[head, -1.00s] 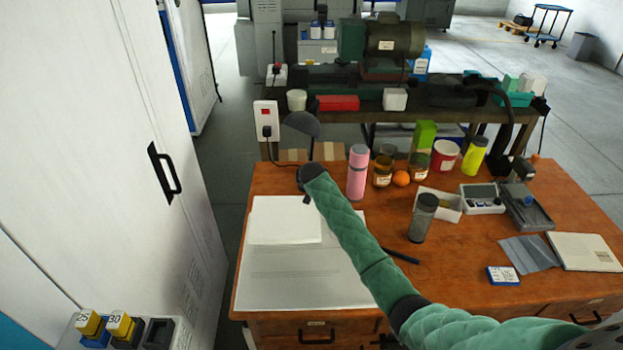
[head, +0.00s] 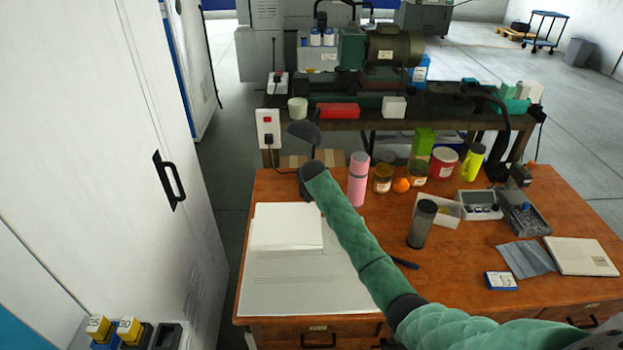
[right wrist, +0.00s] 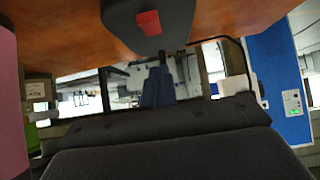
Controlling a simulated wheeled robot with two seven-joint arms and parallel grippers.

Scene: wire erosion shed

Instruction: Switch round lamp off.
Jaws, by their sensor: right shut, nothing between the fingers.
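The round lamp is a dark desk lamp with a half-round shade (head: 303,131) at the far left of the brown desk. My right arm reaches across the desk to it, and my right gripper (head: 305,186) is low at the lamp, hiding most of its base. In the right wrist view, a dark base (right wrist: 122,14) with a red switch (right wrist: 148,22) is near the top. My right gripper's fingers (right wrist: 157,88) are together and empty, just below that base in the picture. I cannot tell whether they touch it, nor whether the lamp is lit. My left gripper is out of view.
A pink bottle (head: 358,180) stands close right of my right gripper, with jars and an orange (head: 401,185) beyond. White papers (head: 285,227) lie at the desk's left. A white cabinet (head: 90,150) stands left. A white socket box (head: 268,127) is behind the desk.

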